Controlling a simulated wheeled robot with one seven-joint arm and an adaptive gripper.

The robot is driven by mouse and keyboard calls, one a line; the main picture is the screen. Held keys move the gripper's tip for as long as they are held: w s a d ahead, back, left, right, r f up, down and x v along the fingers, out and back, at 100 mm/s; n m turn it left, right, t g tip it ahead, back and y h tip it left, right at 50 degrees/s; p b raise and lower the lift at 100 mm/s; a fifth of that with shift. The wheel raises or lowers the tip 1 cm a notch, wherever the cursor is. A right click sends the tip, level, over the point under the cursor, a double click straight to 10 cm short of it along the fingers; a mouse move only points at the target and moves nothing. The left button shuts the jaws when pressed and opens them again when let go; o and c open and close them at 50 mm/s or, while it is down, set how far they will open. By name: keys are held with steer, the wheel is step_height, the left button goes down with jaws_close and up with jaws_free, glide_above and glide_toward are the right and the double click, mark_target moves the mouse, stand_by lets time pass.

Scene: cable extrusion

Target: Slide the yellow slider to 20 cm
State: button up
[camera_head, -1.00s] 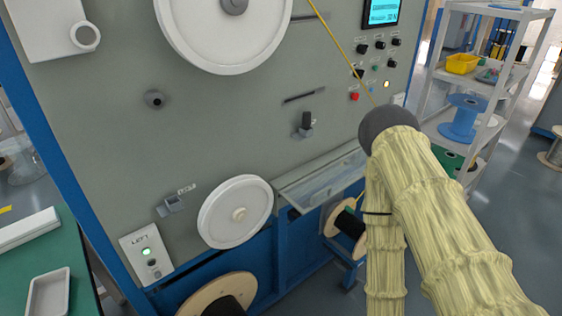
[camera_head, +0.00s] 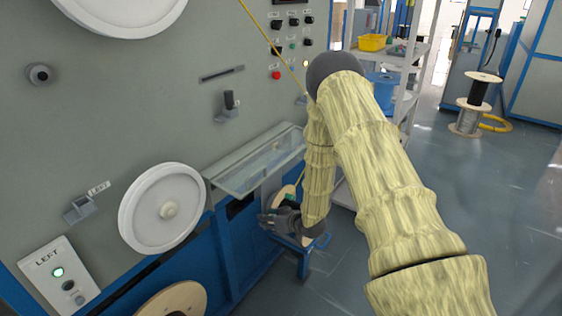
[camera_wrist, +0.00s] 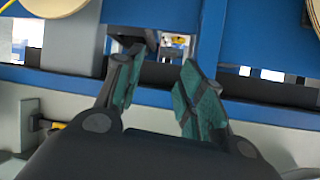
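I cannot pick out the yellow slider for certain in either view. In the wrist view a small yellow part (camera_wrist: 56,125) shows at the left behind a finger, and another yellow patch (camera_wrist: 180,42) shows in a gap in the blue frame. I cannot tell what either is. My gripper (camera_wrist: 162,62) is open, its two green-padded fingers apart with nothing between them. In the head view my gripper (camera_head: 268,220) is low, just below the clear-covered trough (camera_head: 245,172) and in front of the blue machine frame.
A grey machine panel (camera_head: 130,95) fills the left, with a white wheel (camera_head: 150,225) and a box marked LEFT (camera_head: 58,280). A wooden-sided spool (camera_head: 283,194) is close behind my gripper. Shelves (camera_head: 405,70) stand beyond my arm.

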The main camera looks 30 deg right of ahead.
steer(key=w+d+r+n+t+y+b, duration=0.25)
steer(key=w+d+r+b, duration=0.2)
steer(key=d+r, duration=0.5)
steer(key=w+d+r+n+t+y+b, duration=0.25)
steer(key=w+d+r, duration=0.3)
steer(key=d, duration=0.65)
steer(key=x, duration=0.9)
steer(key=shift+w+f+n+g+h, duration=0.2)
steer(key=shift+w+n+g+h, duration=0.1)
jaws_close()
